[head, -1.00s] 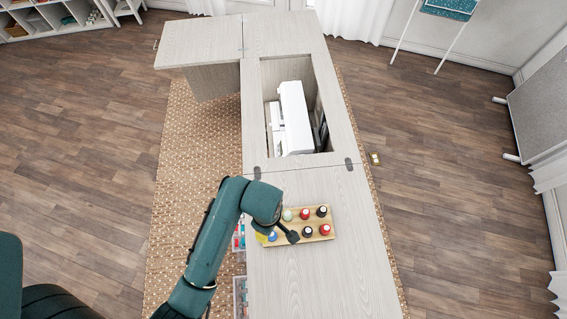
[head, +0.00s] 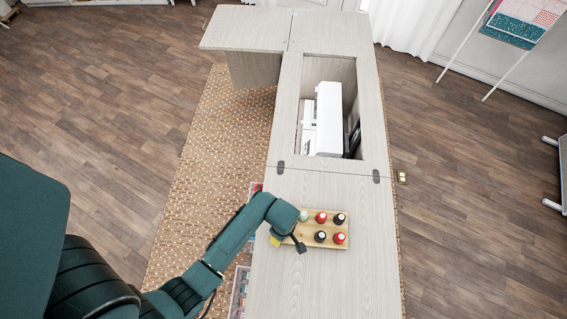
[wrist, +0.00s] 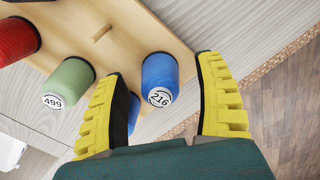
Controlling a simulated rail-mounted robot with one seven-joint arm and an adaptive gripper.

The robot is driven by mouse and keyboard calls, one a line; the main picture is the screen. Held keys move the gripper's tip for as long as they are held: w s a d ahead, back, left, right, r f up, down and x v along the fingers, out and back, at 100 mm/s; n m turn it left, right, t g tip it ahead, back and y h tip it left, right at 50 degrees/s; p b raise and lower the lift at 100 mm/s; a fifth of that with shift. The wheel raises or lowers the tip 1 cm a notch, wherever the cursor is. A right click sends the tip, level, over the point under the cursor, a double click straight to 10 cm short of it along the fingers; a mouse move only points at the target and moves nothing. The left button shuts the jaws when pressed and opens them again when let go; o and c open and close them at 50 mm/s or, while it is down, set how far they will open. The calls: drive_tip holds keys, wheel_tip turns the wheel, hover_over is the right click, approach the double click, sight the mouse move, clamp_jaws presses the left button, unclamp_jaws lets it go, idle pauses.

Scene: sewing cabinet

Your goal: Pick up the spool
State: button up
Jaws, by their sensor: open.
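A wooden rack (head: 309,244) on the cabinet top holds several spools. In the head view I see a green spool (head: 304,216), red spools (head: 321,217) (head: 340,238) and black spools (head: 339,218) (head: 320,237). My gripper (head: 290,243) is over the rack's left end, and my arm hides what lies under it. In the wrist view my gripper (wrist: 162,72) is open, and a blue spool marked 216 (wrist: 158,72) shows between its fingers. I cannot tell if they touch it. Another blue spool (wrist: 134,113) is partly hidden behind the left finger. The green spool, marked 499, is left of that finger.
The cabinet top (head: 325,285) is clear in front of the rack and to its right. Behind it, a white sewing machine (head: 328,120) sits in a recessed opening. Bins (head: 240,285) are at the cabinet's left side, and the rack's red spool stands near the green one.

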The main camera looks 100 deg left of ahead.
drive_tip(key=c, duration=1)
drive_tip(key=shift+c, duration=0.2)
wheel_tip(320, 180, up, 10)
drive_tip(key=shift+p, duration=1)
